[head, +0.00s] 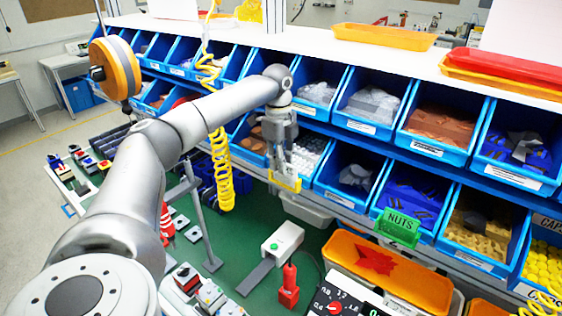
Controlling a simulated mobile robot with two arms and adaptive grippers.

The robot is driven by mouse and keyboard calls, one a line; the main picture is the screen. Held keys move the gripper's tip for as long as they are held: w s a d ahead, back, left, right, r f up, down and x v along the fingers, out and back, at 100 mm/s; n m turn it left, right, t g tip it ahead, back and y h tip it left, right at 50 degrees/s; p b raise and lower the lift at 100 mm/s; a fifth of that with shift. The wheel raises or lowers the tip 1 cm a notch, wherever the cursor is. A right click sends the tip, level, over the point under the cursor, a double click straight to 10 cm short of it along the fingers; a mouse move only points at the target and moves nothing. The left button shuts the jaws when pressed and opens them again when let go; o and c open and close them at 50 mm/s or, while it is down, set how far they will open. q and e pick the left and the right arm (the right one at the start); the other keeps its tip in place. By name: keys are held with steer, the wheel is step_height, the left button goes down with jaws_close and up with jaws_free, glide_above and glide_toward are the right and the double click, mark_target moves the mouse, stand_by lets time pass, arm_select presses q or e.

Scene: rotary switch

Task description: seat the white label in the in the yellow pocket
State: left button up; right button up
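My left arm reaches in from the left. My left gripper (284,168) points down at the front of a lower-row blue bin near the middle. The yellow pocket (287,184) is a small yellow frame on that front, right at the fingertips. The fingers cover part of it. A white label cannot be made out clearly at the fingertips, and whether the fingers are closed on one is too small to tell. My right gripper is not in view.
Blue bins with white labels fill two rows under a white shelf (380,60). A green NUTS sign (399,226) hangs at the lower row. An orange tray (388,275), a grey box with a green button (283,243) and a red-handled tool (289,287) lie on the green bench.

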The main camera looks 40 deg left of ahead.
arm_select(q)
steer(key=shift+r, duration=0.15)
steer(key=shift+w+r+b, duration=0.1)
steer(key=shift+r+b, duration=0.25)
steer(key=shift+b, duration=0.05)
steer(key=r, duration=0.1)
steer(key=r+b, duration=0.1)
steer(key=r, duration=0.1)
steer(key=r+b, duration=0.1)
steer(key=r, duration=0.1)
steer(key=shift+a, duration=0.25)
step_height(320, 180, up, 6)
steer(key=shift+a+p, duration=0.2)
steer(key=shift+p, duration=0.2)
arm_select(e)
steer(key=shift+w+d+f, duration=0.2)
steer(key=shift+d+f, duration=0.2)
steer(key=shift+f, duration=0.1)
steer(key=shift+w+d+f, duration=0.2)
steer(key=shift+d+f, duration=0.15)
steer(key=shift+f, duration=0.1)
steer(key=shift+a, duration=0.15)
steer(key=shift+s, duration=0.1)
